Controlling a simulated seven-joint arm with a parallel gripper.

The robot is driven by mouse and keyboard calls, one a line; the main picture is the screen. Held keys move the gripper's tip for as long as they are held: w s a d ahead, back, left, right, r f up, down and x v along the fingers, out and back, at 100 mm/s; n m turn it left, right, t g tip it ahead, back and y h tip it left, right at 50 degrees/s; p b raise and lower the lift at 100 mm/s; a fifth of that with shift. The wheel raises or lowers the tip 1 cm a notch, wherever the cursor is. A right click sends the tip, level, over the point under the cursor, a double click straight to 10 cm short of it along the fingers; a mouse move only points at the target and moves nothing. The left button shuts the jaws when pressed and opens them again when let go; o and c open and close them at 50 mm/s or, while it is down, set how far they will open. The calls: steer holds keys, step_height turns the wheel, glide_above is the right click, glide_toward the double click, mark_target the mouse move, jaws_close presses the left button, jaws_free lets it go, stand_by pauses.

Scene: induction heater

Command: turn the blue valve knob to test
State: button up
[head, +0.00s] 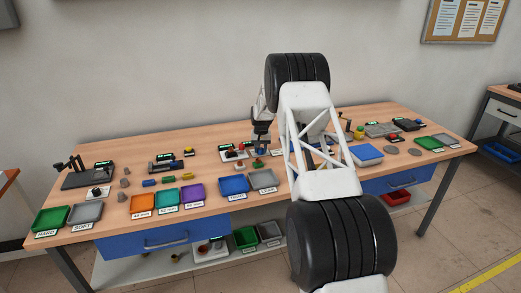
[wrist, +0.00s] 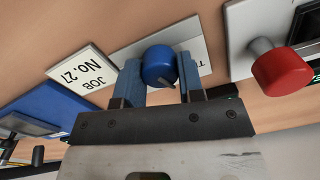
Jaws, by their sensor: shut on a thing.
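The blue valve knob (wrist: 158,66) sits on a pale plate (wrist: 200,50) in the wrist view. A dark pointer mark shows on the knob's lower right edge. Lettering on the plate is mostly hidden by my gripper. My gripper (wrist: 160,75) is shut on the knob, with one blue-grey finger on each side of it. In the head view my gripper (head: 262,140) is small and low over the middle of the bench, and the knob cannot be made out there.
A red button (wrist: 282,72) on a light base is close to the right of my gripper. A card reading "JOB No. 27" (wrist: 82,75) lies to the left. Trays, including a blue one (head: 234,184), line the bench's front edge.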

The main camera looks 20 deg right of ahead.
steer(key=n, duration=0.4)
steer(key=shift+n, duration=0.4)
steer(key=o, duration=0.9)
steer(key=shift+r, duration=0.15)
steer(key=shift+r, duration=3.8)
